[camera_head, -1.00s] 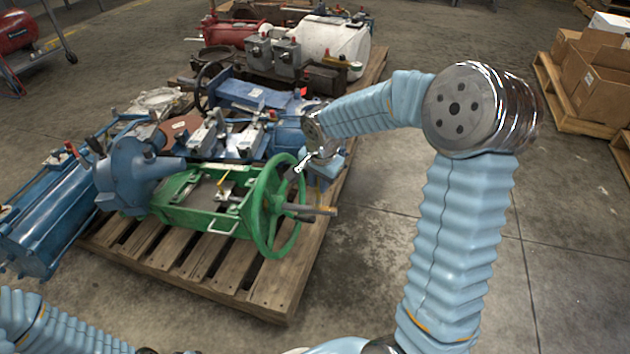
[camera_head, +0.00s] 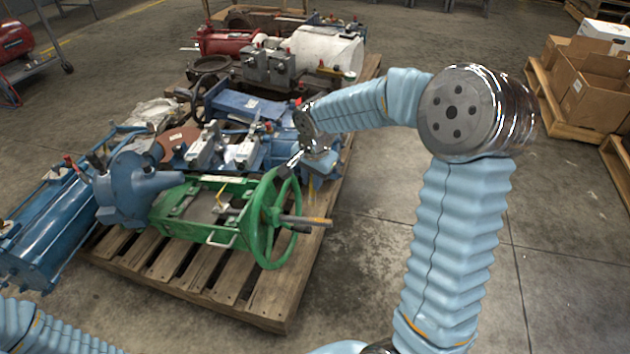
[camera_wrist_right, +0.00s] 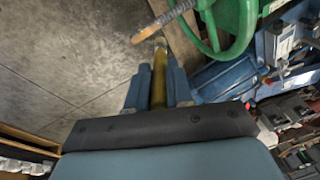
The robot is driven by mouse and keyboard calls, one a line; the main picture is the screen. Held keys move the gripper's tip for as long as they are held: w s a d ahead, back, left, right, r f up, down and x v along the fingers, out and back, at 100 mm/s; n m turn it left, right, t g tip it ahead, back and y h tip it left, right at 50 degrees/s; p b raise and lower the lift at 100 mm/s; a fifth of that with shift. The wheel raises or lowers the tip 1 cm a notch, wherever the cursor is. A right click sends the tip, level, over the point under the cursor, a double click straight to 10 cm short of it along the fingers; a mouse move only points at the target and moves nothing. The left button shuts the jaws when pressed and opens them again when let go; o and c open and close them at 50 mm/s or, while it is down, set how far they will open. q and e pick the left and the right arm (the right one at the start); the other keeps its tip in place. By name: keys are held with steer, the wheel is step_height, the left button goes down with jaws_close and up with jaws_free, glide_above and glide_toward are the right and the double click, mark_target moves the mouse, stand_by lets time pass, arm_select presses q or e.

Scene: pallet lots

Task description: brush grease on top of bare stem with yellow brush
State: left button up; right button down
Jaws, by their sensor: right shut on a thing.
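The bare stem (camera_head: 303,220) sticks out to the right from the hub of a green handwheel (camera_head: 262,228) on a green valve frame (camera_head: 190,222). Its outer end is orange-brown. In the right wrist view the stem (camera_wrist_right: 165,22) shows at the top, pointing down-left. My right gripper (camera_head: 290,166) is above the stem, by the upper rim of the wheel. In the wrist view its blue fingers (camera_wrist_right: 158,88) are shut on the yellow brush (camera_wrist_right: 159,75). The brush tip appears close to the stem's end; I cannot tell whether they touch. My left gripper is out of view.
The wooden pallet (camera_head: 262,302) is crowded with blue valves (camera_head: 130,188) and grey parts behind the green frame. Red and white equipment (camera_head: 330,48) stands farther back. Cardboard boxes (camera_head: 595,100) sit on another pallet at right. The floor between is clear.

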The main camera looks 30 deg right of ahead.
steer(key=shift+r, duration=0.1)
steer(key=shift+r, duration=0.1)
steer(key=shift+w+a+r+p, duration=0.15)
steer(key=shift+r+p, duration=0.35)
steer(key=shift+r, duration=0.2)
steer(key=shift+w+a+r+p, duration=0.1)
steer(key=shift+r+p, duration=0.4)
steer(key=shift+r, duration=0.2)
steer(key=shift+f, duration=0.1)
